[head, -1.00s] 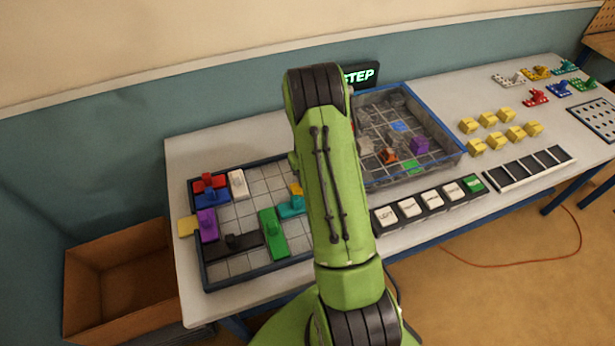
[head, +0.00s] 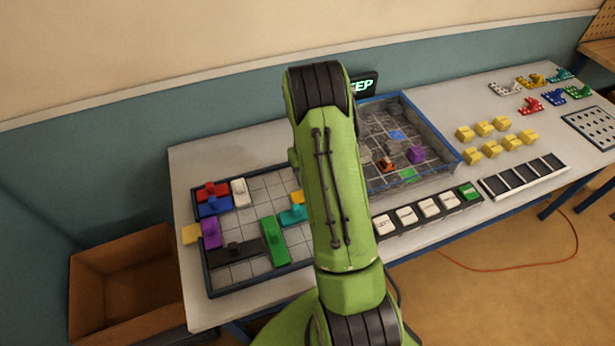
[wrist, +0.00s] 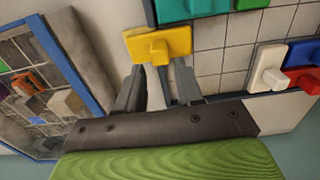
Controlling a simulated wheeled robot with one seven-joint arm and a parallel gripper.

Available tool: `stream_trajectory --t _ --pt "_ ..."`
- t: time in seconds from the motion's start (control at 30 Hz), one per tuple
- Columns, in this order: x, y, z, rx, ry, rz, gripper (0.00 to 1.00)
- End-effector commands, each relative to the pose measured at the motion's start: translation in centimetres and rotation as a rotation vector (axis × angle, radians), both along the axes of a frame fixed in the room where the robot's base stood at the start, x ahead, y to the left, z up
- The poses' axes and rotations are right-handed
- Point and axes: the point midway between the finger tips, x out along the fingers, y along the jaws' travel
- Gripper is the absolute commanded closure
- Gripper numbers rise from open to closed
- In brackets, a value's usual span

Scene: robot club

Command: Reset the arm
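My green arm stands in the middle of the head view and hides my gripper there. In the wrist view my gripper (wrist: 158,80) shows two grey fingers apart, with a gap between them. A yellow piece with a raised knob (wrist: 158,44) lies just beyond the fingertips, overlapping the rim of the gridded board. I cannot tell whether the fingers touch it. In the head view this yellow piece (head: 298,196) is partly hidden by my arm, beside a teal piece (head: 292,215). The gridded board (head: 265,187) is left of my arm.
The board holds red, blue, white, purple, black and green (head: 275,242) pieces. A walled maze box (head: 447,152) stands right of my arm. Labelled buttons (head: 407,218), several yellow blocks (head: 483,129) and an empty slotted rack (head: 522,177) lie right. A cardboard box (head: 130,285) is lower left.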

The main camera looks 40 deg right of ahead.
Motion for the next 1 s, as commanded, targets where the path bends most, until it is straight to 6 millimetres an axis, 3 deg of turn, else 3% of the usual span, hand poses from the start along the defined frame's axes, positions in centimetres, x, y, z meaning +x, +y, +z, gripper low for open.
stream_trajectory --t 0.13,0.67,0.77,0.87,1.0 --pt "0.0 0.0 1.8 0.0 0.0 0.0 0.64" --pt "0.1 0.3 2.1 -0.001 -0.007 0.003 0.64" --pt "0.4 1.9 5.7 -0.011 -0.045 0.022 0.64" --pt "-0.1 5.0 11.5 -0.024 -0.106 0.055 0.64" --pt "-2.8 9.8 18.5 -0.036 -0.188 0.109 0.64"
